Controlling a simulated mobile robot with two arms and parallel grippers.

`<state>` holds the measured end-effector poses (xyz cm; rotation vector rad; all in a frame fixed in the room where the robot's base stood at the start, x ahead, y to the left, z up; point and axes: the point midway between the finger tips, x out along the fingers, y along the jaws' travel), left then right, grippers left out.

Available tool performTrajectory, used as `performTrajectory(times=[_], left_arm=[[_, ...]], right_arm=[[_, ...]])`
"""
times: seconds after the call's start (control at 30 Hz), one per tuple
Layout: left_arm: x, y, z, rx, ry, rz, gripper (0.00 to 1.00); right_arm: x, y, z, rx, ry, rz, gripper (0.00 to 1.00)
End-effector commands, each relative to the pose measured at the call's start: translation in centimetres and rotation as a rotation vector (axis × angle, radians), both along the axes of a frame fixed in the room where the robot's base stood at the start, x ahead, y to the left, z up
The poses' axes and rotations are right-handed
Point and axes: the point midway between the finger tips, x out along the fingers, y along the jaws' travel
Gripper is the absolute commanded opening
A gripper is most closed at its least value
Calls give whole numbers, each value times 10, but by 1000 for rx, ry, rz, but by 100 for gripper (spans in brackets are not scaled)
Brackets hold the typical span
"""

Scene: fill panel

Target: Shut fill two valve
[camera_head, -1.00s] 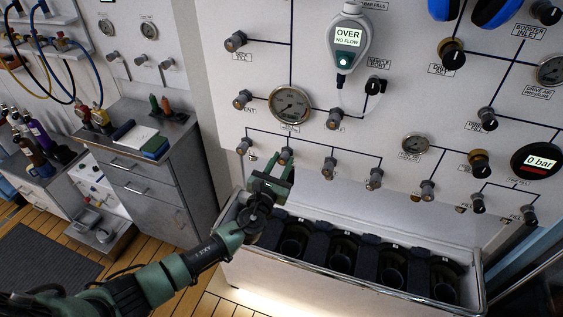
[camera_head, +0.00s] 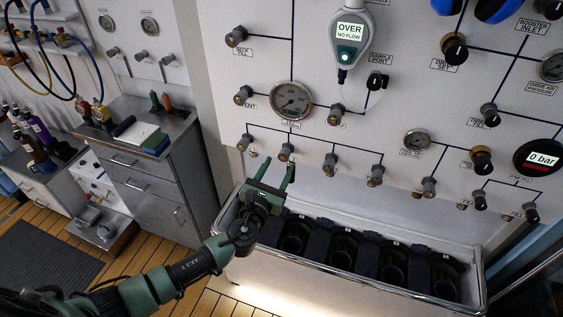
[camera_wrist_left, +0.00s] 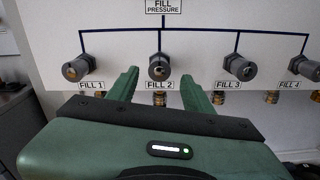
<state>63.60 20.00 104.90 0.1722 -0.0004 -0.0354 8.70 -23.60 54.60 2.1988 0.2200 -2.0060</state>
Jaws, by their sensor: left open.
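The fill two valve is a grey knob (camera_wrist_left: 160,67) above the "FILL 2" label in the left wrist view. In the head view the fill two valve (camera_head: 286,152) is second from the left in the lower row on the white panel. My left gripper (camera_head: 275,168) is open and empty, just below that knob. In the left wrist view its two green fingers (camera_wrist_left: 164,88) point at the panel, one to each side of the knob and lower than it. The fingers look apart from the knob. My right gripper is not in view.
The fill one (camera_wrist_left: 78,68) and fill three (camera_wrist_left: 240,68) knobs flank it closely. Brass fittings hang below the row. A metal-railed trough (camera_head: 375,283) with black cylinder holders stands under the panel. A drawer cabinet (camera_head: 150,175) stands at the left.

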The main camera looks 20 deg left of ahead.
Motion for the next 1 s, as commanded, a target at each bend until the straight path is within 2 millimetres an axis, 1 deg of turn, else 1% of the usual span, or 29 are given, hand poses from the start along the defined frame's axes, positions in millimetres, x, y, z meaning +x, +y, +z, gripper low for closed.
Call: performTrajectory(times=[0.03,0.1,0.27,0.8,0.87,0.93,0.97,1.0], left_arm=[[-9,0,-2,1,2,-2,51],[-19,1,-2,0,1,-1,51],[-33,1,-1,1,1,-1,51],[-35,2,-1,-2,3,2,51],[-35,3,-9,-20,18,6,51],[-36,9,-29,-73,58,23,51],[-37,12,-43,-111,84,35,51],[-40,18,-64,-172,128,55,51]], right_arm=[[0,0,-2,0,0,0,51],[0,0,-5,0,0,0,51],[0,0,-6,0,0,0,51],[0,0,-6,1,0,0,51],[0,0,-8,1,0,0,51],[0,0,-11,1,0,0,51],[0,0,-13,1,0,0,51],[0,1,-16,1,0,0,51]])
